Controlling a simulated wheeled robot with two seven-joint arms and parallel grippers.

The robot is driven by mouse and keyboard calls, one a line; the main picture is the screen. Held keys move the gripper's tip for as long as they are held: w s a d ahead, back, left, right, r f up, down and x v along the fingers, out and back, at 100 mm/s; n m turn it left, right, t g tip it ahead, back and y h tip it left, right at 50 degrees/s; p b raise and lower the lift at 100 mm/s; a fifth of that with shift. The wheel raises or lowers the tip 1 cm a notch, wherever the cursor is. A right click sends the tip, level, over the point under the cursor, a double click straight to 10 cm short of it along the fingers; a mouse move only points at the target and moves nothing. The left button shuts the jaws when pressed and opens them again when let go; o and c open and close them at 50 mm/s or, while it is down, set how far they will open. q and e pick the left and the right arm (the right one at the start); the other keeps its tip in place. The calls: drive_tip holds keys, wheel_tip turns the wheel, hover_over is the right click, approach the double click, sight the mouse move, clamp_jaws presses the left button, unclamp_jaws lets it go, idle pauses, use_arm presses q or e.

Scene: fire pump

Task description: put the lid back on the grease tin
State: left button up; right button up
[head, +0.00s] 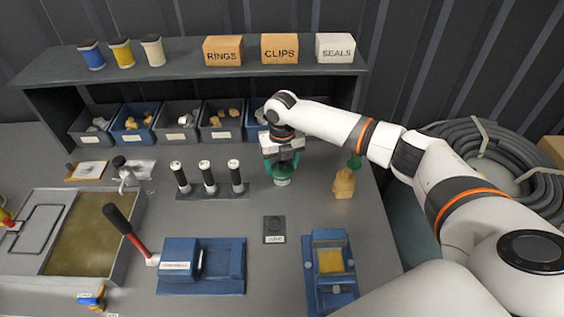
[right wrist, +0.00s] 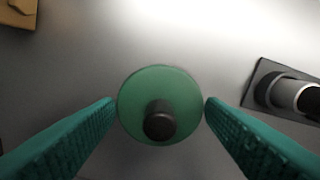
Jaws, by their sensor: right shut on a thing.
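My right gripper (head: 282,165) is above the back middle of the bench, pointing down. In the right wrist view its two teal fingers (right wrist: 161,108) press on either side of a round green lid (right wrist: 150,88) with a dark knob (right wrist: 159,121). The green grease tin (head: 282,176), with a pale label, shows right under the fingertips in the head view. The lid hides the tin's top in the wrist view, and I cannot tell whether the lid is seated on it. My left gripper is not in view.
A small dark labelled pad (head: 274,226) lies in front. Parts bins (head: 221,131) line the back. Bench between tin and pad is clear.

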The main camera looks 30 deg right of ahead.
drive_tip(key=o, duration=1.3)
drive_tip(key=shift+r+p, duration=3.4)
drive_tip(key=shift+r, duration=0.1)
clamp_jaws()
drive_tip(key=shift+f, duration=0.3)
